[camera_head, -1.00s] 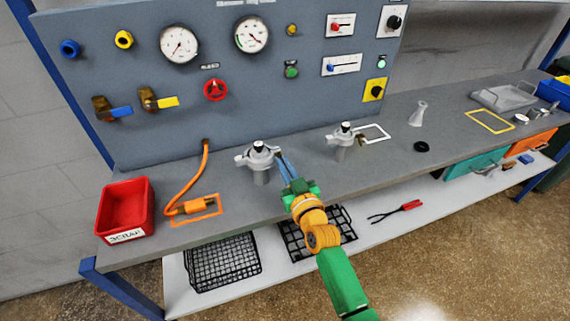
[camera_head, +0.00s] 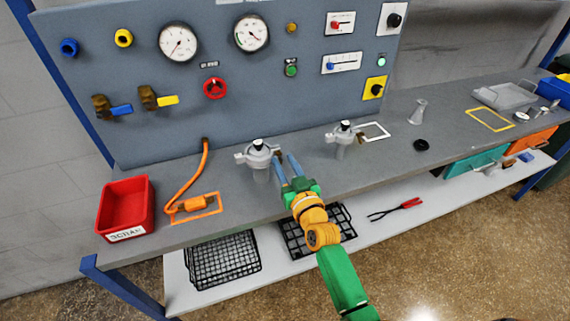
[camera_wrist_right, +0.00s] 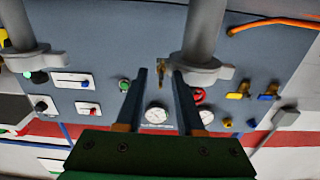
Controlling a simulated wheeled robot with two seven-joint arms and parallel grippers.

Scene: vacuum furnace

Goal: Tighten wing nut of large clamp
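The larger grey clamp (camera_head: 258,156) is around a short upright pipe stub on the left of the bench. It has a black-topped fitting above it. A small brass wing nut (camera_head: 278,156) is at its right side, partly hidden by a finger. My right gripper (camera_head: 285,162) is open, its two blue-grey fingers reaching up beside the clamp. In the right wrist view, which is upside down, the clamp (camera_wrist_right: 197,72) is beyond the fingers. The brass wing nut (camera_wrist_right: 161,70) appears between the open fingertips (camera_wrist_right: 157,72); contact cannot be told. My left gripper is not in view.
A smaller clamp (camera_head: 343,135) on another stub stands to the right. A red bin (camera_head: 125,207) and an orange hose fitting (camera_head: 193,204) are to the left. The gauge panel (camera_head: 270,110) rises behind. A black ring (camera_head: 421,145) lies farther right.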

